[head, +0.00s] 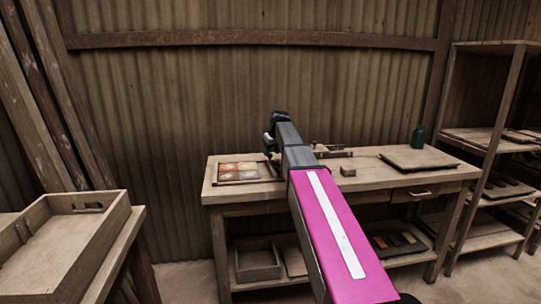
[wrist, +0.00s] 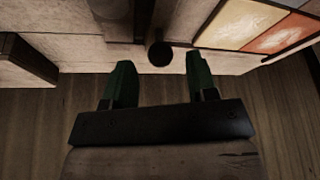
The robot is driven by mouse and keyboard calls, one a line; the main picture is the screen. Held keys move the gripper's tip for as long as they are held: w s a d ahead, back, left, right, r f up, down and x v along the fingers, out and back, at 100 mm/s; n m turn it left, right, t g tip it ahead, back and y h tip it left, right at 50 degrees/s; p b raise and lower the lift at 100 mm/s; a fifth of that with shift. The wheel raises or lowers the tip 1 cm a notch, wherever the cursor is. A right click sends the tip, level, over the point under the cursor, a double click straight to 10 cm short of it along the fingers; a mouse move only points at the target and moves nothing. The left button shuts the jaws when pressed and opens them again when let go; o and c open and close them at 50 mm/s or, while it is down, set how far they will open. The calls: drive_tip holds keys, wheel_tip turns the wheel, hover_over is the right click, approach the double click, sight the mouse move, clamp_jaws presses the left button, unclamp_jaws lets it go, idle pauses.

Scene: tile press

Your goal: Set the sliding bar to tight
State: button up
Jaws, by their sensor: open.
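My gripper (wrist: 159,62) is open in the wrist view, its two green fingers apart with nothing gripped. A round dark knob (wrist: 160,53) shows between and just beyond the fingertips, near the bench edge. I cannot tell whether it belongs to the sliding bar or whether the fingers touch it. A dark cylinder and a narrow post show above it, cut by the top edge. In the head view my arm reaches over the workbench (head: 400,181) and covers much of the press area. Some wooden press parts (head: 331,152) show right of the arm. The bar's setting cannot be read.
A panel of coloured tiles (head: 238,171) lies left of my arm; it also shows in the wrist view (wrist: 245,22). A small wooden block (head: 347,171), a flat board (head: 418,158) and a green bottle (head: 418,136) are on the right. A wooden tray (head: 75,240) stands left.

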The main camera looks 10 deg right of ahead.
drive_tip(key=shift+x, duration=1.1)
clamp_jaws()
drive_tip(key=shift+a, duration=2.5)
unclamp_jaws()
drive_tip(key=shift+r, duration=0.1)
